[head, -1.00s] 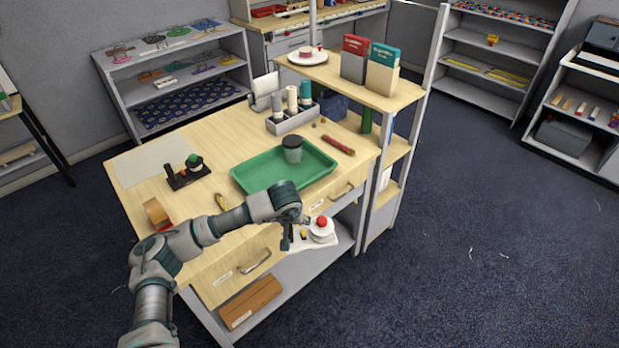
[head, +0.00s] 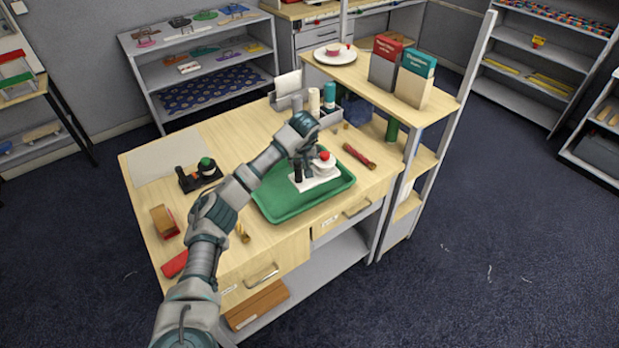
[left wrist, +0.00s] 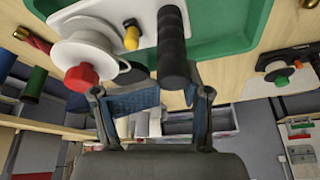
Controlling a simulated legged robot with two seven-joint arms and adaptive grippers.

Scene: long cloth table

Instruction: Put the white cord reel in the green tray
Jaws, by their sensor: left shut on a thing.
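The white cord reel (head: 318,180) is a white plate with a spool, a red knob and a black handle. My left gripper (head: 302,164) is shut on it by the handle and holds it over the green tray (head: 276,213). In the left wrist view the reel's white spool (left wrist: 85,52) is left of the black handle (left wrist: 173,45), with the gripper fingers (left wrist: 155,98) around the handle's end. The green tray (left wrist: 232,28) lies beyond the reel there. I cannot tell whether the reel touches the tray. My right gripper is not in view.
A black tool with a green knob (head: 199,175) stands left of the tray. A red cylinder (head: 358,156) lies to its right, near the shelf post. A grey holder with bottles (head: 327,120) is behind. A wooden block (head: 164,221) is at the front left.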

